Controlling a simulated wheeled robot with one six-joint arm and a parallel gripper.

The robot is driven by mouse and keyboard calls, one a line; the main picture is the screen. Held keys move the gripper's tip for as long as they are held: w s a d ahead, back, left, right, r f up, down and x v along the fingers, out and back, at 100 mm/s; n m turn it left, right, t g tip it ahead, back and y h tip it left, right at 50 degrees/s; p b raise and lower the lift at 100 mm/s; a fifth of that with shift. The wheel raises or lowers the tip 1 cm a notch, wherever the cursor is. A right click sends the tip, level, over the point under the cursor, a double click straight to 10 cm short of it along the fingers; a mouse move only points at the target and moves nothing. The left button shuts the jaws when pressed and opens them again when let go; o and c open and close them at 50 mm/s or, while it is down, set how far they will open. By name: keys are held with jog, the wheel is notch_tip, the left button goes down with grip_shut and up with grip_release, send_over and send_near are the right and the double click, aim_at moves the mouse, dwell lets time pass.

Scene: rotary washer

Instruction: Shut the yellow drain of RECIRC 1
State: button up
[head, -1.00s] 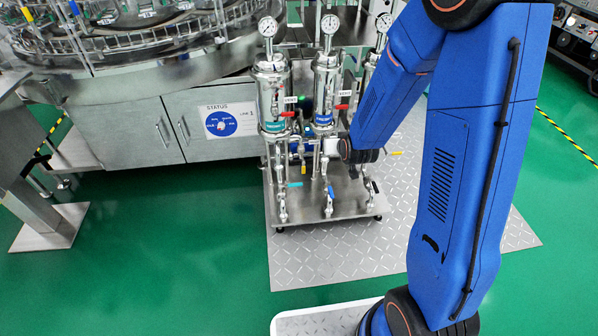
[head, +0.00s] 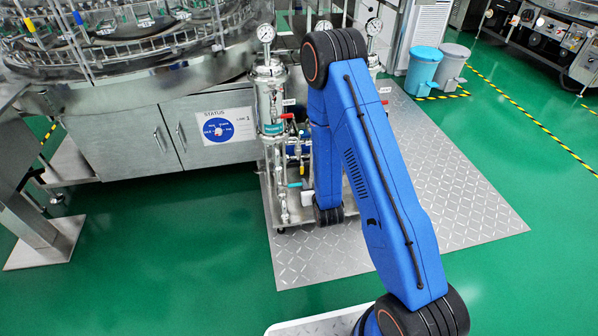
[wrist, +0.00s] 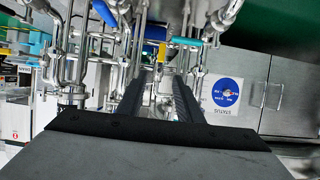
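In the wrist view, my gripper (wrist: 158,80) is open, with its two dark fingers apart and nothing seen between them. A yellow handle (wrist: 161,52) shows beyond the gap, just above the fingertips in the picture, lying along the picture's vertical. I cannot tell whether the fingers touch it. Another yellow part (wrist: 5,50) is at the left edge. In the head view, the steel filter skid (head: 270,110) stands in front of the washer. No RECIRC label is readable.
Blue handles (wrist: 187,42) and a teal handle (wrist: 103,13) sit close to the fingers among steel pipes. A red handle (head: 287,116) is on the left column. The washer cabinet (head: 125,148) stands behind left. Green floor (head: 180,260) is clear in front.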

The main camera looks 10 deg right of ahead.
aim_at(302, 169)
jog(key=x, duration=1.7)
jog(key=shift+w+a+f, duration=0.1)
jog(key=shift+f, duration=0.15)
grip_shut()
